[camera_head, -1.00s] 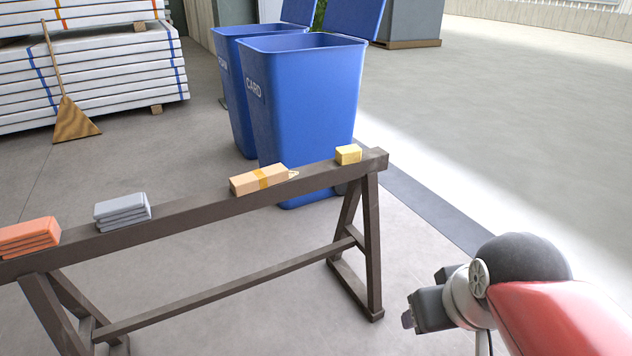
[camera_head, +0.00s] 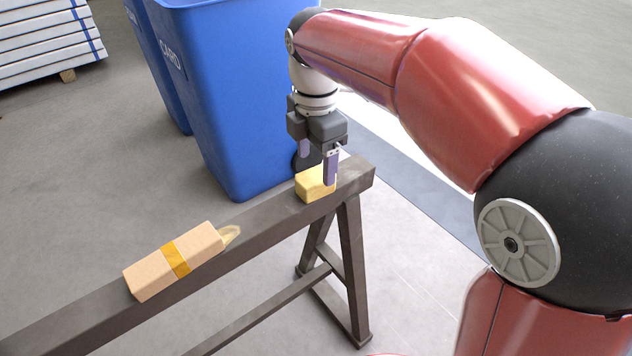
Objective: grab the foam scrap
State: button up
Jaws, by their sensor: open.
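The foam scrap, a small yellow block (camera_head: 312,187), sits on the top beam of a dark sawhorse (camera_head: 262,227) near its right end. My gripper (camera_head: 317,166) points down at the block, with its fingers open. One finger is in front of the block and hides part of its right side. The other finger shows behind it, at its upper left. I cannot tell exactly how far the fingertips reach down beside the block.
A tan cardboard packet (camera_head: 155,274) with an orange band lies on the beam to the left. White stacked boards (camera_head: 45,45) are at the far left.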

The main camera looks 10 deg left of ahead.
aim_at(316, 175)
notch_tip(316, 175, down, 5)
jog(key=shift+f, duration=0.1)
jog(key=shift+w, duration=0.1)
jog(key=c, duration=1)
jog(key=shift+c, duration=0.2)
